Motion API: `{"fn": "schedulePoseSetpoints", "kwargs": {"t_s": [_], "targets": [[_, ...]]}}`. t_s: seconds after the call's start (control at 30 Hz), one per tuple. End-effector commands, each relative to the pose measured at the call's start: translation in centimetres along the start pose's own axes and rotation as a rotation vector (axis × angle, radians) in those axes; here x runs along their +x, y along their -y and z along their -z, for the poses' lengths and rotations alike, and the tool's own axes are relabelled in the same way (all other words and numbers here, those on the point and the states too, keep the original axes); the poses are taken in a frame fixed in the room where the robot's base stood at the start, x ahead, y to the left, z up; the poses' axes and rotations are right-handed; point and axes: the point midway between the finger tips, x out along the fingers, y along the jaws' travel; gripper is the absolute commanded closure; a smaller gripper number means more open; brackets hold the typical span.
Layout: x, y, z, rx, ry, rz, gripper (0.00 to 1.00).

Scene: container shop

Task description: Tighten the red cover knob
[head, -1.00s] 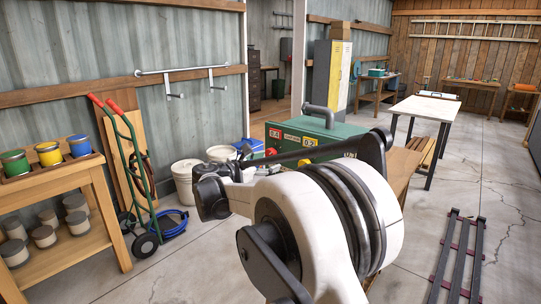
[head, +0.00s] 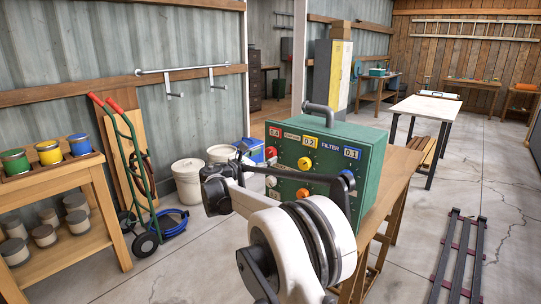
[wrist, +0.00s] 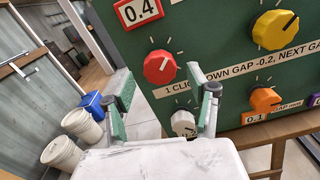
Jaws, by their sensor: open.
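The green control box (head: 372,165) stands on a wooden bench, its knob face toward my arm. The red knob (wrist: 160,68) sits below a red-framed "0.4" label (wrist: 138,11) in the wrist view, its white pointer line tilted to the upper right. The red knob also shows in the head view (head: 270,152). My gripper (wrist: 158,88) is open, its two fingers apart and empty. In the wrist view the knob appears between and just beyond the fingertips; contact is not visible. My gripper's fingers are hard to make out in the head view.
The face also carries a yellow knob (wrist: 275,30), an orange knob (wrist: 265,100) and a white knob (wrist: 184,122), which is low between the fingers. A printed strip (wrist: 245,73) runs beside the red knob. White buckets (head: 187,180) and a hand truck (head: 137,175) stand left.

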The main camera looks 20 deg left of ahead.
Motion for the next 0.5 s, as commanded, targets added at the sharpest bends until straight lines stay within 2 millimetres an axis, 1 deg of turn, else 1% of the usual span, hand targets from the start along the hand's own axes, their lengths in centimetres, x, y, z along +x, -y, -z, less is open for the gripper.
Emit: {"fn": "schedulePoseSetpoints", "kwargs": {"t_s": [0.03,0.2,0.33,0.5], "targets": [[0.9,0.1,0.1,0.000,0.000,0.002,0.47],[2.8,0.0,0.0,0.000,0.000,0.001,0.47],[3.5,0.0,0.0,0.000,0.000,0.000,0.47],[3.8,0.0,0.0,0.000,0.000,-0.001,0.47]]}}
